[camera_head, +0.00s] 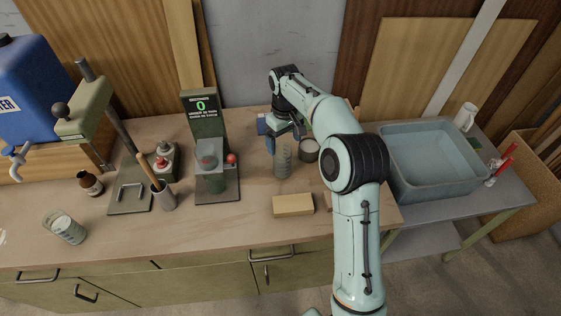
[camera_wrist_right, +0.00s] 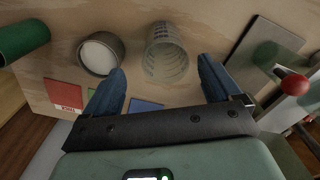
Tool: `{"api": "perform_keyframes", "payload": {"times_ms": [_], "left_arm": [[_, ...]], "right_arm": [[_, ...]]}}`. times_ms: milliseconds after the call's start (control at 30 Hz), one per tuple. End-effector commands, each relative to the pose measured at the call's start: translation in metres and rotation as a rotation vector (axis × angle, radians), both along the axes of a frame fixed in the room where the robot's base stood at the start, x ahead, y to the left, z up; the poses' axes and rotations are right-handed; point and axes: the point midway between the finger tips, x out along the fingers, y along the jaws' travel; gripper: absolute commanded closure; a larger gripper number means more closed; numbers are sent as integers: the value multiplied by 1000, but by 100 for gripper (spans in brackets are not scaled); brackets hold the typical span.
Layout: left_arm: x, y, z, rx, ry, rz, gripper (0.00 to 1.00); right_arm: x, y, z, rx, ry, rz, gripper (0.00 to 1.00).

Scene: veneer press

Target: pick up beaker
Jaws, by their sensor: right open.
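A clear beaker (camera_head: 283,160) with ring markings stands on the wooden bench, right of the middle station. It also shows in the right wrist view (camera_wrist_right: 167,52), beyond the gap between the fingers. My right gripper (camera_head: 284,138) is open and empty, with its blue fingers apart beside the beaker's back side. In the right wrist view the gripper (camera_wrist_right: 160,70) has nothing between its fingers. Whether a finger touches the beaker, I cannot tell. A second glass beaker (camera_head: 65,228) with pale contents stands at the front left of the bench. My left gripper is not in view.
A round tin (camera_head: 308,150) stands close right of the clear beaker. A station with a green display (camera_head: 200,105) and red knob stands to its left. A tan block (camera_head: 293,205) lies in front. A grey basin (camera_head: 437,187) is at right. Bare bench lies along the front.

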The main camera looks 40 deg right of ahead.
Motion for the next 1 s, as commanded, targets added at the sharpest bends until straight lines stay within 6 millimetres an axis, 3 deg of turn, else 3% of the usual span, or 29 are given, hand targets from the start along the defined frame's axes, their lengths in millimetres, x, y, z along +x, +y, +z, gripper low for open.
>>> {"api": "perform_keyframes", "payload": {"times_ms": [100, 367, 633, 967, 1000], "left_arm": [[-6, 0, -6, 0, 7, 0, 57], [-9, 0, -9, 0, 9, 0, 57], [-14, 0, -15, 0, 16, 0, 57], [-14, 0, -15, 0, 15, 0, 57], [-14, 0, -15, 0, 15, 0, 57]], "right_arm": [[-1, 0, -22, 1, 3, 0, 9], [0, 2, -40, 1, 0, 0, 9], [-1, 6, -79, 0, 1, 0, 9], [0, 6, -84, 0, -3, 0, 9], [0, 6, -84, 0, -3, 0, 22]]}}
